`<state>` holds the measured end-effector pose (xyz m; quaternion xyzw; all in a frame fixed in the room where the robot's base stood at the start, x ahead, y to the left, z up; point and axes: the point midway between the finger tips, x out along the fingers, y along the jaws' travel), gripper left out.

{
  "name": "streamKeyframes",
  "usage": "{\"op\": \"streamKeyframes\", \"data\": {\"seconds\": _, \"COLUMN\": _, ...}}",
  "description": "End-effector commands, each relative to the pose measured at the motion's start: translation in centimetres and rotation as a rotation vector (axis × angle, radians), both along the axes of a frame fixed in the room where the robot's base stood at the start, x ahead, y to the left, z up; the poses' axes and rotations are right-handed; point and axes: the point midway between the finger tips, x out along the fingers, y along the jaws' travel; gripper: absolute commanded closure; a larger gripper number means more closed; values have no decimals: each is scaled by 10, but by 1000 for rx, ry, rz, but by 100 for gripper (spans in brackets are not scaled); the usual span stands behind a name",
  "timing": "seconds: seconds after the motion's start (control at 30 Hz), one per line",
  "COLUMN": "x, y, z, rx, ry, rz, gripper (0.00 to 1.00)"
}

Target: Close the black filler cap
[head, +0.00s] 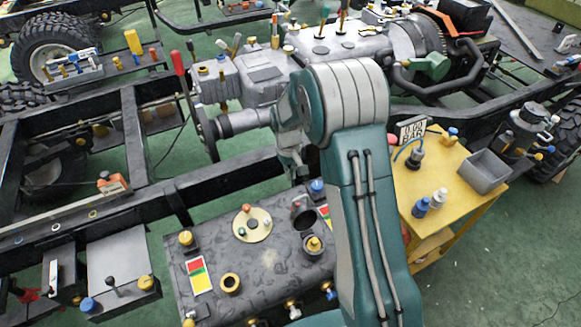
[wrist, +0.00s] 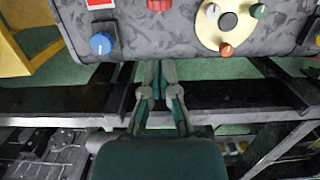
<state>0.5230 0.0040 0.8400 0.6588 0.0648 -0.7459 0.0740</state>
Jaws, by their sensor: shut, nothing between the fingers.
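A dark, round filler neck (head: 303,214) stands on top of the grey mottled tank (head: 262,262), right of the tan disc, in the head view. It looks like the black filler, with its lid raised, but the lid's exact angle is unclear. My gripper (head: 299,173) is beyond the tank's far edge in the head view, partly hidden by my arm. In the wrist view my gripper (wrist: 156,68) has its fingers together and empty, by the tank edge, below a reddish round part (wrist: 160,4) at the picture's top. The black filler cap is not clearly visible in the wrist view.
A blue knob (head: 317,186) and yellow caps stand near the filler. The tan disc (wrist: 226,27) carries small knobs. A black chassis rail (head: 140,205) runs along the tank's far side. A yellow cart (head: 463,200) with a grey bin stands right.

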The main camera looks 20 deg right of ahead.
Motion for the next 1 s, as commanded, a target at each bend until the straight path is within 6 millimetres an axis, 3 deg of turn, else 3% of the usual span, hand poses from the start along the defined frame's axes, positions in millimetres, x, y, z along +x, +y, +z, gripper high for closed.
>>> {"op": "streamKeyframes", "data": {"seconds": 0.33, "x": -7, "y": -2, "z": -53, "rx": 0, "ry": 3, "rz": -1, "gripper": 100}}
{"op": "streamKeyframes", "data": {"seconds": 0.67, "x": -38, "y": -8, "z": -34, "rx": 0, "ry": -2, "rz": -1, "gripper": 100}}
{"op": "streamKeyframes", "data": {"seconds": 1.0, "x": -41, "y": -8, "z": -32, "rx": 0, "ry": -1, "rz": -1, "gripper": 100}}
